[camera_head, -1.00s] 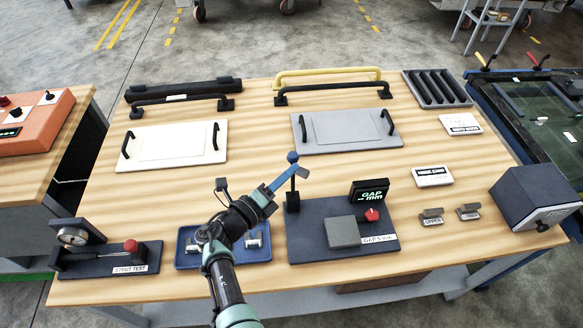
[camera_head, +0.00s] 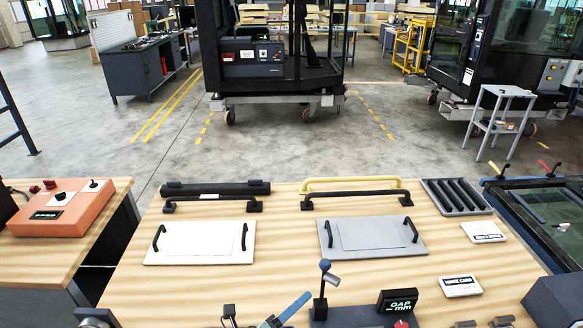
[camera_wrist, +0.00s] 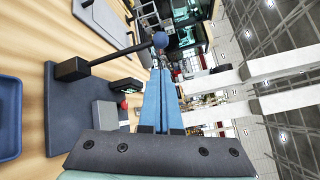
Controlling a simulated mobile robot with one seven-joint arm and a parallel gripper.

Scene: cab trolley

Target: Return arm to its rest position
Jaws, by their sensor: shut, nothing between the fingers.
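My gripper (camera_head: 306,297) shows at the bottom of the head view, its blue fingers pointing up and right just left of a black post with a blue ball (camera_head: 325,264). In the wrist view the blue fingers (camera_wrist: 160,75) lie together with nothing between them. The blue ball (camera_wrist: 160,40) appears just beyond the fingertips there; I cannot tell the exact gap. Most of my arm is below the head view.
The gap fixture's dark base (camera_wrist: 60,130) and a blue tray (camera_wrist: 10,118) lie beside my gripper. White (camera_head: 200,243) and grey (camera_head: 372,237) handled panels, black handles and a yellow handle (camera_head: 350,184) lie farther back. Open floor (camera_head: 300,150) lies beyond the bench.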

